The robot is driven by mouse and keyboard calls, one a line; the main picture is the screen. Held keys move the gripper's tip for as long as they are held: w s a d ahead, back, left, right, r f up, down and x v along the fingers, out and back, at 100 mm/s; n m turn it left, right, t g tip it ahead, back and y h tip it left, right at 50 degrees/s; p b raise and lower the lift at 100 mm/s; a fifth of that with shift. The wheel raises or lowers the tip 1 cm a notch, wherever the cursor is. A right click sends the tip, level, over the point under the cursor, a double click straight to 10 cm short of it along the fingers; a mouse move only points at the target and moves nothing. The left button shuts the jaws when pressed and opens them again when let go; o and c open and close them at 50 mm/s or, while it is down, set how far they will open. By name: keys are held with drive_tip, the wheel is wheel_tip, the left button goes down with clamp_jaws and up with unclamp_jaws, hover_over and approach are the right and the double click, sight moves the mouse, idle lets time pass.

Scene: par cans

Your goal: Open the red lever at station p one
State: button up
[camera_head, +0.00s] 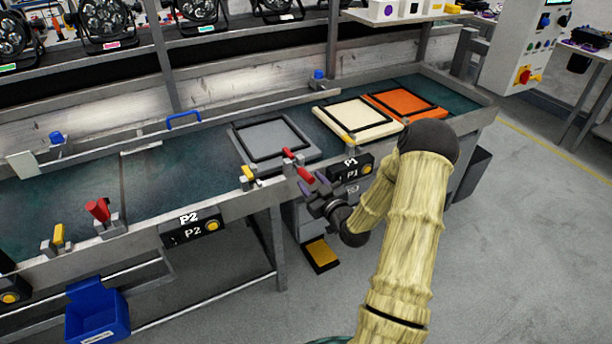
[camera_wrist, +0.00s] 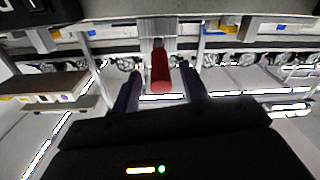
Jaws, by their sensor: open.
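The red lever (camera_head: 299,166) at station P1 sits on the front rail of the bench, left of the P1 sign (camera_head: 352,172). Its handle slants down toward the aisle. My gripper (camera_head: 313,184) is open just in front of the handle's lower end, with dark purple fingers. In the wrist view the red lever (camera_wrist: 160,72) points toward the camera, in the gap between the two open fingers of my gripper (camera_wrist: 161,88). No finger is visibly closed on it. Whether a finger touches it I cannot tell.
A yellow lever (camera_head: 248,174) stands left of the red one. Station P2 (camera_head: 192,227) has another red lever (camera_head: 97,209). Grey (camera_head: 271,137), cream (camera_head: 355,117) and orange (camera_head: 404,101) framed panels lie on the bench. A blue bin (camera_head: 97,312) hangs below left. The floor at right is clear.

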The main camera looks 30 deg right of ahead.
sight(307, 175)
drive_tip(key=shift+w+a, duration=0.1)
drive_tip(key=shift+w, duration=1.75)
drive_tip(key=shift+c, duration=0.2)
clamp_jaws()
drive_tip(key=shift+r, duration=0.15)
